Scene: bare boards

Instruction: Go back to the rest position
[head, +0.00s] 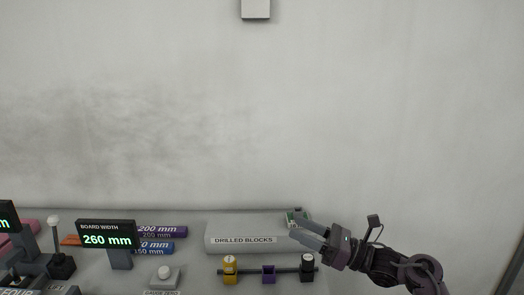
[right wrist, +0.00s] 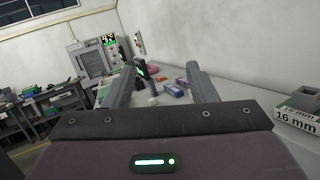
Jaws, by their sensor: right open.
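My right gripper (head: 298,228) is raised at the right end of the bench, its fingers pointing left. It is open and nothing is held between its fingers. In the right wrist view my open fingers (right wrist: 163,88) frame the distant bench top. My left gripper is in neither view.
A grey piece marked DRILLED BLOCKS (head: 225,232) lies left of the gripper. A display (head: 106,236) reads 260 mm. A 16 mm box (right wrist: 298,108) stands right.

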